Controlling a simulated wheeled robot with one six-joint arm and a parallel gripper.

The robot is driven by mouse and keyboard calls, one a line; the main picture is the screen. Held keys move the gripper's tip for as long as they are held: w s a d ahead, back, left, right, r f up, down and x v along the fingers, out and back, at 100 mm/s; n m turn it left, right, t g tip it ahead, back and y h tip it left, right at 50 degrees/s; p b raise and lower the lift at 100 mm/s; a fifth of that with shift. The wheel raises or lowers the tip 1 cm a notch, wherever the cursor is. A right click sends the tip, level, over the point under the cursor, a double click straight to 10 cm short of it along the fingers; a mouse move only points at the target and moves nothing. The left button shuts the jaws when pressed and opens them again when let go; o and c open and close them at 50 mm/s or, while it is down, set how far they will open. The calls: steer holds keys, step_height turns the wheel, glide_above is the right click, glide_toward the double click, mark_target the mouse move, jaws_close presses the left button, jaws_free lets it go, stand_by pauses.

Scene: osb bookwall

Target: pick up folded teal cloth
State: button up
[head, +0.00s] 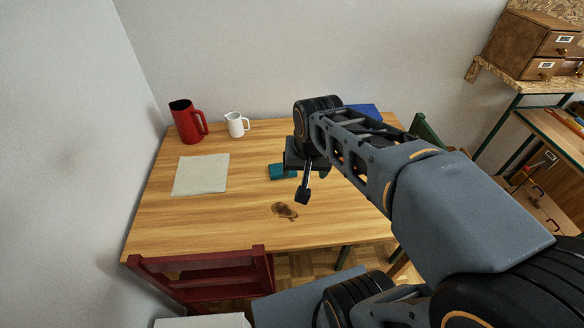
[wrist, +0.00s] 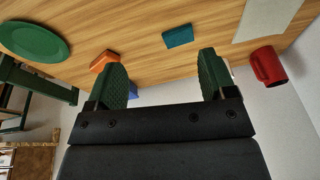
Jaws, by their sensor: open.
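The folded teal cloth (head: 281,171) lies flat on the wooden table in the head view, partly hidden behind my gripper. In the wrist view the teal cloth (wrist: 178,36) lies on the table beyond my fingertips, between them from left to right. My gripper (wrist: 162,72) is open, its two green pads wide apart with nothing between them. In the head view my gripper (head: 303,182) hangs above the table close to the cloth, just right of it in the picture.
A red pitcher (head: 187,122), a white mug (head: 236,125) and a pale sheet (head: 201,174) are on the table's left. A dark brown patch (head: 285,210) is near the front. The wrist view shows a green plate (wrist: 35,39) and an orange block (wrist: 104,61). A red chair (head: 205,276) stands in front.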

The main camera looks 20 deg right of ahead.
steer(key=o, duration=0.4)
steer(key=w+f+m+g+b, duration=0.1)
steer(key=w+f+m+b, duration=0.1)
steer(key=w+m, duration=0.4)
steer(key=w, duration=0.5)
steer(key=shift+w+f+m+b, duration=0.3)
steer(key=w+f+m+g+b, duration=0.2)
steer(key=w+f+m+b, duration=0.1)
steer(key=w+f+m, duration=0.8)
steer(key=shift+n, duration=0.8)
steer(key=f, duration=0.2)
steer(key=w+f, duration=0.1)
steer(key=f, duration=0.1)
steer(key=w+d+f, duration=0.1)
steer(key=shift+f+b, duration=0.3)
steer(key=shift+f, duration=0.1)
steer(key=shift+s+f, duration=0.1)
steer(key=shift+f, duration=3)
